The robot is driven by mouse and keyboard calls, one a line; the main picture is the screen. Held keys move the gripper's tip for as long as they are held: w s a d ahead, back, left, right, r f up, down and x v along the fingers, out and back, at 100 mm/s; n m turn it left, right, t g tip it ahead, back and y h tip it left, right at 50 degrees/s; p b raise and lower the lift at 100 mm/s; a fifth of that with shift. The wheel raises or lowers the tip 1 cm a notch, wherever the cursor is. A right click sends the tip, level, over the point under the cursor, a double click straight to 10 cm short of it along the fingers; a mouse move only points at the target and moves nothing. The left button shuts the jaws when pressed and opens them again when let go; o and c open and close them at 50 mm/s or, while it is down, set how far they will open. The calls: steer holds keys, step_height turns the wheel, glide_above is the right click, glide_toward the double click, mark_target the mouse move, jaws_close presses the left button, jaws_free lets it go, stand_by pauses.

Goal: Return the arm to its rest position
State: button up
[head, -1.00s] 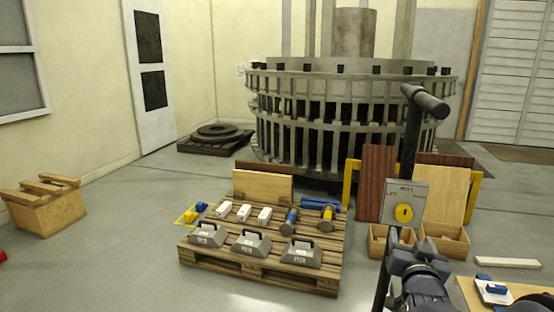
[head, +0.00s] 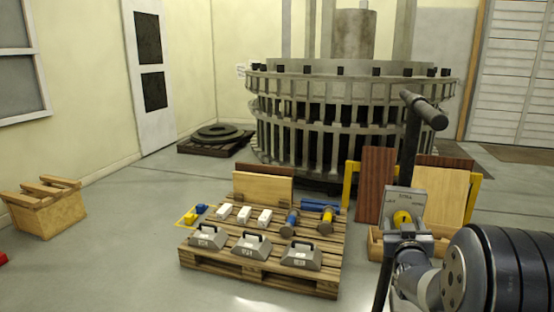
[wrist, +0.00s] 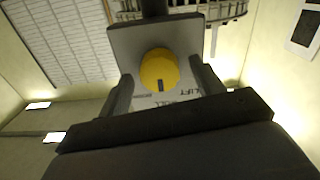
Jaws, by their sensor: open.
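My gripper (head: 408,238) is at the lower right of the head view, just in front of a grey control box (head: 420,200) on a dark post. In the wrist view its two fingers (wrist: 161,80) are apart, one on each side of a round yellow knob (wrist: 158,70) on the box face. I cannot tell whether they touch it. Nothing is held. The knob also shows in the head view (head: 402,218), just above the gripper. My arm covers the lower right corner of the head view.
A pallet (head: 262,276) with grey handled weights, white blocks and blue and yellow tools stands left of the post. A large round turret structure (head: 350,110) stands behind. Wooden boards (head: 376,185) lean behind the box. The left floor is mostly clear.

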steer(key=n+p, duration=0.4)
steer(key=shift+r+p, duration=0.2)
steer(key=shift+p, duration=0.2)
steer(key=shift+n+p, duration=1.15)
steer(key=shift+n, duration=0.05)
steer(key=b+v, duration=0.1)
steer(key=v, duration=0.9)
steer(key=shift+s+f, duration=0.15)
steer(key=shift+f, duration=0.05)
steer(key=shift+a, duration=0.1)
